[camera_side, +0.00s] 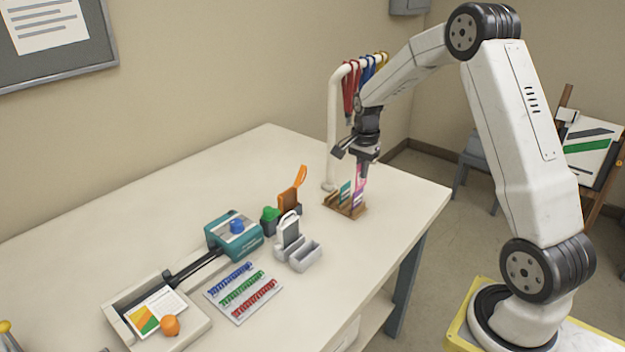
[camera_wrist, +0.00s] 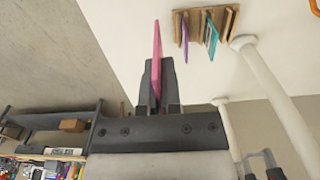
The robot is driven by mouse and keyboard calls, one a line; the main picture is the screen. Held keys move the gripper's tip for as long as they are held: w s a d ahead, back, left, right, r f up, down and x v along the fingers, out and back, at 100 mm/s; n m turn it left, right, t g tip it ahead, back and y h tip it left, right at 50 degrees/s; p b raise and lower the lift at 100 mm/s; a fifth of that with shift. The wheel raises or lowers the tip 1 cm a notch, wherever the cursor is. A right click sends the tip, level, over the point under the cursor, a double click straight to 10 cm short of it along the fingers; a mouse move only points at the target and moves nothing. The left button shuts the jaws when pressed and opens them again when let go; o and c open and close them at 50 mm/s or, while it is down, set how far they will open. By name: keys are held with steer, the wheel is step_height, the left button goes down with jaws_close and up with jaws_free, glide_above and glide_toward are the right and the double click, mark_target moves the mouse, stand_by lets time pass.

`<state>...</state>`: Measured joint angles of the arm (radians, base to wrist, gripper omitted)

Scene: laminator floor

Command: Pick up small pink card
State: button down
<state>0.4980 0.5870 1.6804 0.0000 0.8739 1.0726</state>
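The small pink card (camera_side: 361,178) is upright between the fingers of my gripper (camera_side: 367,167), above the wooden card rack (camera_side: 334,204). In the wrist view the pink card (camera_wrist: 157,42) stands edge-on between the two dark fingers (camera_wrist: 159,75), which are closed against its sides. The rack (camera_wrist: 196,29) shows apart from the card there, beyond it to the right. A teal card (camera_side: 345,190) and a purple card (camera_side: 357,198) stand in the rack.
A white post stand (camera_side: 333,130) with red, blue and yellow lanyards rises close behind the rack. An orange-strapped holder (camera_side: 292,196), a grey badge holder (camera_side: 300,258), a teal laminator (camera_side: 235,236) and coloured comb strips (camera_side: 243,292) lie left. The right table corner is clear.

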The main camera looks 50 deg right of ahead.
stand_by(0.7)
steer(key=w+a, duration=0.4)
steer(key=w, duration=0.5)
steer(key=w+a, duration=0.5)
steer(key=w, duration=0.3)
steer(key=shift+w+a+r, duration=0.25)
steer(key=shift+w+a, duration=0.05)
steer(key=shift+w, duration=0.05)
steer(key=shift+f, duration=0.45)
step_height(320, 180, down, 7)
stand_by(1.4)
